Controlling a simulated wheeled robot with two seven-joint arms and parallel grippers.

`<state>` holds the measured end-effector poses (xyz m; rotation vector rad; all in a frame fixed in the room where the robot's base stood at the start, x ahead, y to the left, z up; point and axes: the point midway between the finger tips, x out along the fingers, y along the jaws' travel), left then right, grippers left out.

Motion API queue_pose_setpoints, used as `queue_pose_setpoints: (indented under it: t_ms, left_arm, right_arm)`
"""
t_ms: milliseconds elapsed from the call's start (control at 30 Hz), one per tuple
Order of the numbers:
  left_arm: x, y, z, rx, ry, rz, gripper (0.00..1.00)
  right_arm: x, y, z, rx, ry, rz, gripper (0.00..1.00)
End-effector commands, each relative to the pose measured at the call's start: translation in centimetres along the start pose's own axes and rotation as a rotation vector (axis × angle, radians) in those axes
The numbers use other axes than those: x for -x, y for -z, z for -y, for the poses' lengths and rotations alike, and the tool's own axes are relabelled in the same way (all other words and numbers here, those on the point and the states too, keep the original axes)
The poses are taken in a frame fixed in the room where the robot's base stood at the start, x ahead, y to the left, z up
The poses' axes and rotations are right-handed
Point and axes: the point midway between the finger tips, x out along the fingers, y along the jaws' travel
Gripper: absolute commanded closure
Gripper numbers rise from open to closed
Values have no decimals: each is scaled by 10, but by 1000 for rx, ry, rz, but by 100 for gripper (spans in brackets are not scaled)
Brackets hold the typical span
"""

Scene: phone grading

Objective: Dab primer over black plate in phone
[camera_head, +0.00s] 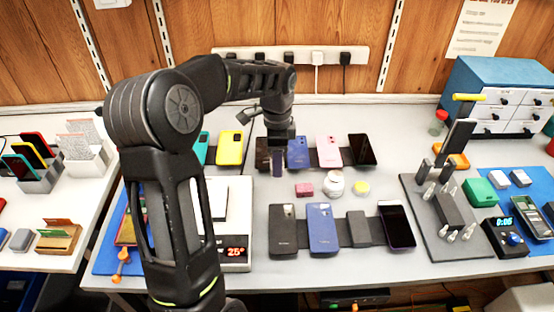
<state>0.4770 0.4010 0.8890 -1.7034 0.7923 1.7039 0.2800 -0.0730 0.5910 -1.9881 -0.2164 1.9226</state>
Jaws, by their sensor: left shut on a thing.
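My left arm comes in from the left, and its gripper (279,146) points down over the back row of phones. It is shut on a small dark purplish piece (278,163), partly hidden by the fingers. A black phone (263,155) lies just behind and left of it; whether they touch I cannot tell. A blue phone (298,153) is right beside. A white jar (334,185) stands mid-table; I cannot tell whether it holds primer. No phone shows a clearly recognizable black plate. My right gripper is not in view.
A pink block (304,190) and a yellow piece (361,188) flank the jar. A front row has a dark phone (284,228), a blue phone (322,226) and others. A grey fixture (420,235) with upright pegs and a blue drawer cabinet (480,75) stand right. A scale (238,215) is left.

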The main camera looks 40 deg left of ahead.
Motion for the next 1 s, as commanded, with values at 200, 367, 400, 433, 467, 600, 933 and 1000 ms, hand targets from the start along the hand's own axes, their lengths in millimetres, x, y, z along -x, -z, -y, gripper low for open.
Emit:
queue_pose_setpoints:
  t_ms: [200,367,400,433,467,600,933,1000]
  left_arm:
    - [0,0,0,0,0,0,88]
    - [0,5,-1,15,-1,-1,88]
    - [-1,9,-2,29,-1,-2,88]
    - [-1,14,-4,45,-2,-2,88]
    - [-2,19,-5,65,-2,-3,88]
    - [-6,56,-17,212,-6,-6,88]
    - [-14,160,-72,701,-5,-1,88]
    - [-15,173,-82,776,-2,0,88]
  right_arm:
    - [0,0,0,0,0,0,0]
    - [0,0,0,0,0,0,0]
    - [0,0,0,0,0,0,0]
    - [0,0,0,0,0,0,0]
    - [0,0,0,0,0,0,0]
    - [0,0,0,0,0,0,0]
    - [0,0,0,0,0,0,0]
    - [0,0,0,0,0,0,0]
